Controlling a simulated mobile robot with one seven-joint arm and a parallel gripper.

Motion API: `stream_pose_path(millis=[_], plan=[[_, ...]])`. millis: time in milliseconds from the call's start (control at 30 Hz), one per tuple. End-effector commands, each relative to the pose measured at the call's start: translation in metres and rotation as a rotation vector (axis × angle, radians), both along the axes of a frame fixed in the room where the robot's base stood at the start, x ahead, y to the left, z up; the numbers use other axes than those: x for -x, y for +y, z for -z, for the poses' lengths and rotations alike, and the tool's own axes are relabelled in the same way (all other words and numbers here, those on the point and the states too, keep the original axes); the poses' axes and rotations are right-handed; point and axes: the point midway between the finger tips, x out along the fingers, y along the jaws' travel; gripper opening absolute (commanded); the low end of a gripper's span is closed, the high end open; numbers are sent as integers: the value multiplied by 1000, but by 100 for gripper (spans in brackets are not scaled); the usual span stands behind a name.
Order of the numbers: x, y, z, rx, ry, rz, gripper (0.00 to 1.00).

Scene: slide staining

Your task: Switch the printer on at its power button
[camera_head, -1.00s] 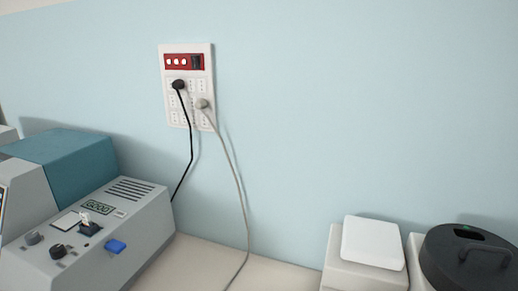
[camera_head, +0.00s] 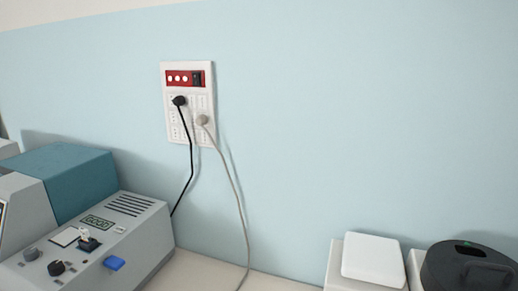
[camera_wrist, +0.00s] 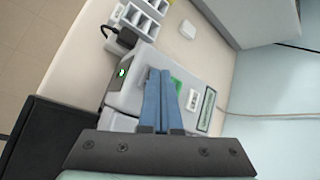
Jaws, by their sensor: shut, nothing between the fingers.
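My gripper (camera_wrist: 160,72) shows in the wrist view, its two blue fingers side by side and shut with nothing between them. Behind the fingers is a grey device (camera_wrist: 125,99) with a small dark panel bearing a green-lit mark (camera_wrist: 123,71), a white switch-like part (camera_wrist: 193,99), a green patch (camera_wrist: 178,86) and a greenish display (camera_wrist: 206,109). I cannot tell for certain whether this is the printer, or which part is its power button. The fingers cover part of it, and contact cannot be judged. The head view does not show my gripper.
In the head view, a grey and teal machine (camera_head: 135,238) with knobs stands at left. A wall socket panel (camera_head: 207,130) holds two plugs with hanging cables. A white-topped box (camera_head: 374,261) and a black-lidded round device (camera_head: 470,268) are at right. A white rack (camera_wrist: 140,20) shows in the wrist view.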

Motion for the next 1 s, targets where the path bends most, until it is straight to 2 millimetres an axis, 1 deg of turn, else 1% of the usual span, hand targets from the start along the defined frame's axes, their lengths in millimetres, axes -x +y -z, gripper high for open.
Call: stream_pose_path(millis=[33, 100, 433, 533, 1000], plan=[[0, 0, -5, 0, 1, -1, 0], [0, 0, -7, 0, 1, -1, 0], [0, 0, -6, 0, 0, 0, 0], [0, 0, -9, 0, 0, 0, 0], [0, 0, -47, -1, 1, 1, 0]])
